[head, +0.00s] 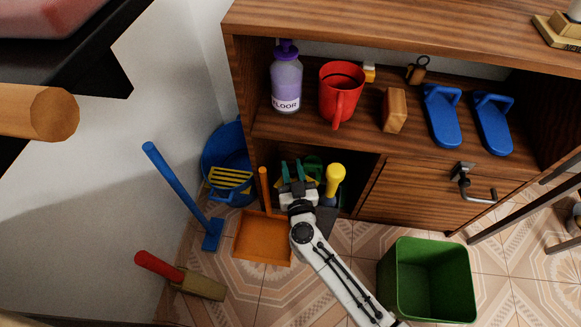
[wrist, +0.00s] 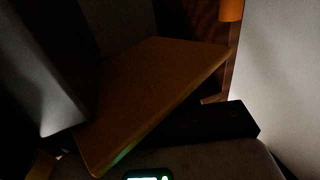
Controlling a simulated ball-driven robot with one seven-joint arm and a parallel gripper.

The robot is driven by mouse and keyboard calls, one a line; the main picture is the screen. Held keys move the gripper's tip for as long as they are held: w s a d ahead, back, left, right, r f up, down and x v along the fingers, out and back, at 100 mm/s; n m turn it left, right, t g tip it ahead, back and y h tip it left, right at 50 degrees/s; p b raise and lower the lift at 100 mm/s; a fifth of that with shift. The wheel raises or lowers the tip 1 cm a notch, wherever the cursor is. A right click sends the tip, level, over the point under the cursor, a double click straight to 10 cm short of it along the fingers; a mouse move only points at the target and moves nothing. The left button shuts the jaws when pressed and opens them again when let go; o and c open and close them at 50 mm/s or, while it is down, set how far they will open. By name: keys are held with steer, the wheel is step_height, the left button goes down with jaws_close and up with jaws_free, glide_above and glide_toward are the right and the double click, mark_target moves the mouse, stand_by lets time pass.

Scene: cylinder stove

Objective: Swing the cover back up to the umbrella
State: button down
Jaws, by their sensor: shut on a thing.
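My gripper (head: 292,170) reaches into the open lower left compartment of the wooden cabinet. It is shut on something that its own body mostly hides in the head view. In the dark wrist view, a flat brown-orange panel (wrist: 155,90) lies tilted close in front of the gripper. I cannot tell whether this panel is the cover. I cannot pick out an umbrella for certain. A yellow-topped item (head: 335,175) stands just right of the gripper, and a green item (head: 313,165) is behind it.
An orange dustpan (head: 262,240) lies on the floor left of my arm. A green bin (head: 427,275) stands to the right. The cabinet door (head: 420,190) carries a metal handle (head: 472,185). A blue bucket (head: 225,150), a blue-handled tool (head: 175,185) and a red-handled brush (head: 185,277) are at the left.

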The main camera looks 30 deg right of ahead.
steer(key=m+h+p, duration=0.1)
steer(key=d+r+m+g+h+p, duration=0.1)
steer(key=h, duration=0.1)
steer(key=shift+w+d+r+p, duration=0.15)
steer(key=shift+w+p, duration=0.15)
steer(key=shift+w, duration=0.05)
steer(key=shift+s+d+f+m+g+h+p, duration=0.15)
steer(key=shift+d+m+g+h, duration=0.2)
steer(key=shift+m+g+h, duration=0.4)
steer(key=shift+w+d+m+g+h+p, duration=0.15)
steer(key=shift+d+m+g+h, duration=0.35)
steer(key=shift+h, duration=0.5)
steer(key=shift+s+d+f+m+g+h+p, duration=0.15)
steer(key=shift+d+m+g+h+p, duration=0.1)
steer(key=shift+m+g+h, duration=0.5)
steer(key=shift+r, duration=0.1)
steer(key=c, duration=1.2)
jaws_free()
steer(key=shift+d, duration=0.1)
steer(key=shift+o, duration=1.3)
steer(key=shift+s, duration=0.1)
steer(key=shift+f, duration=0.25)
steer(key=shift+s, duration=0.1)
steer(key=p+v, duration=0.2)
steer(key=v, duration=0.8)
steer(key=shift+s+a, duration=0.2)
steer(key=shift+a, duration=0.15)
